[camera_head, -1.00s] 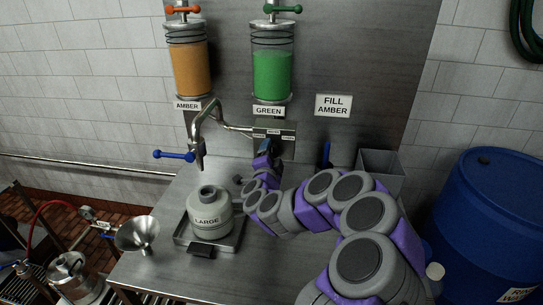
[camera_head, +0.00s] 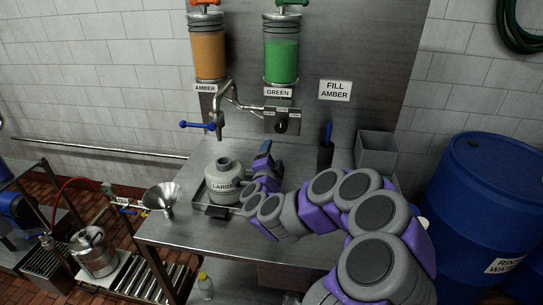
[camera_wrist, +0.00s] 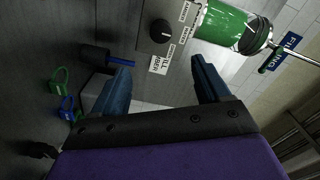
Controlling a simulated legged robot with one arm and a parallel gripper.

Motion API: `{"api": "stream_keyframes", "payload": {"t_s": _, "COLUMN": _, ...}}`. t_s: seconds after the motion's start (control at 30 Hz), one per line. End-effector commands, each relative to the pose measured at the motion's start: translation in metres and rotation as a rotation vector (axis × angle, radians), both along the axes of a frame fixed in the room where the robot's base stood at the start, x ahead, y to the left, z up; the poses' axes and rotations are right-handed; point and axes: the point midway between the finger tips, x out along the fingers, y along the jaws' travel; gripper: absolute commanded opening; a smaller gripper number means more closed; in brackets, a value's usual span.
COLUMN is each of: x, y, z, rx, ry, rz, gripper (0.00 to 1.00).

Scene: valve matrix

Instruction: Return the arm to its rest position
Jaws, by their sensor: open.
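My purple and grey arm reaches in from the lower right in the head view. My gripper (camera_head: 270,158) is just right of the grey jug (camera_head: 222,178) marked LARGE, over the steel table. In the wrist view my gripper (camera_wrist: 158,82) has its two blue fingers spread apart with nothing between them. Beyond the fingers is the selector panel with a black knob (camera_wrist: 161,31), and the green cylinder (camera_wrist: 222,28) is at the upper right. In the head view the panel (camera_head: 283,121) stands behind and above my gripper.
The jug sits in a shallow tray (camera_head: 213,211) under the spout (camera_head: 219,124). A metal funnel (camera_head: 161,198) is at the left. A black holder with a blue tool (camera_head: 327,145), an open steel bin (camera_head: 377,150) and a blue drum (camera_head: 480,190) stand to the right.

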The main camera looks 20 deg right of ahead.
Motion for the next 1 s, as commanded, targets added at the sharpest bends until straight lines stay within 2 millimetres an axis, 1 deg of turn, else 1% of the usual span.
{"api": "stream_keyframes", "payload": {"t_s": 0.53, "x": -0.001, "y": 0.003, "z": 0.001, "rx": -0.002, "ry": 0.000, "rz": 0.003, "gripper": 0.75}}
{"api": "stream_keyframes", "payload": {"t_s": 0.63, "x": 0.002, "y": 0.014, "z": 0.005, "rx": -0.002, "ry": 0.009, "rz": 0.043, "gripper": 0.75}}
{"api": "stream_keyframes", "payload": {"t_s": 0.67, "x": 0.003, "y": 0.020, "z": 0.008, "rx": -0.004, "ry": 0.015, "rz": 0.066, "gripper": 0.75}}
{"api": "stream_keyframes", "payload": {"t_s": 0.77, "x": 0.009, "y": 0.052, "z": 0.019, "rx": -0.017, "ry": 0.051, "rz": 0.191, "gripper": 0.75}}
{"api": "stream_keyframes", "payload": {"t_s": 0.8, "x": 0.009, "y": 0.070, "z": 0.025, "rx": -0.025, "ry": 0.074, "rz": 0.258, "gripper": 0.75}}
{"api": "stream_keyframes", "payload": {"t_s": 0.87, "x": 0.008, "y": 0.098, "z": 0.033, "rx": -0.045, "ry": 0.111, "rz": 0.363, "gripper": 0.75}}
{"api": "stream_keyframes", "payload": {"t_s": 0.9, "x": 0.005, "y": 0.117, "z": 0.035, "rx": -0.059, "ry": 0.144, "rz": 0.435, "gripper": 0.75}}
{"api": "stream_keyframes", "payload": {"t_s": 0.97, "x": -0.003, "y": 0.144, "z": 0.040, "rx": -0.088, "ry": 0.191, "rz": 0.536, "gripper": 0.75}}
{"api": "stream_keyframes", "payload": {"t_s": 1.0, "x": -0.009, "y": 0.161, "z": 0.041, "rx": -0.108, "ry": 0.227, "rz": 0.602, "gripper": 0.75}}
